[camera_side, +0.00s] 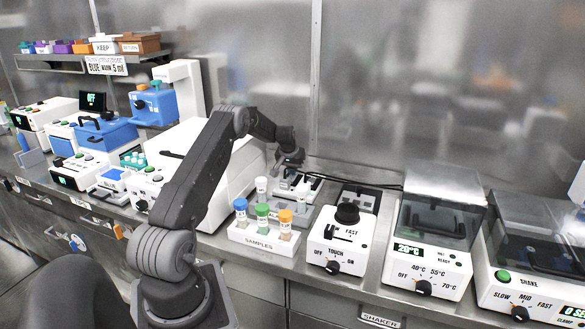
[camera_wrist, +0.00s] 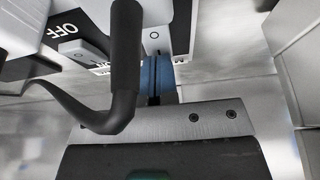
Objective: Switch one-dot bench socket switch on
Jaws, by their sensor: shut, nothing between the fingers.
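The bench socket unit (camera_side: 303,187) stands at the back of the bench, behind the sample rack, partly hidden by my gripper (camera_side: 291,163). In the wrist view, a white rocker switch (camera_wrist: 84,49) sits on a black panel beside the word OFF. A second white part with a small circle mark (camera_wrist: 155,34) lies right at the fingertips. I cannot tell which switch bears one dot. My gripper, with blue fingertips (camera_wrist: 157,76), is shut and empty, its tips over or against that second part; contact is unclear. A thick black cable (camera_wrist: 125,60) crosses in front and hides part of the panel.
A sample rack (camera_side: 262,236) with coloured-cap tubes stands in front of the sockets. A white mixer with a black top (camera_side: 347,213) is to its right, then a heater block (camera_side: 432,245). A large white box (camera_side: 185,160) stands left, behind my arm.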

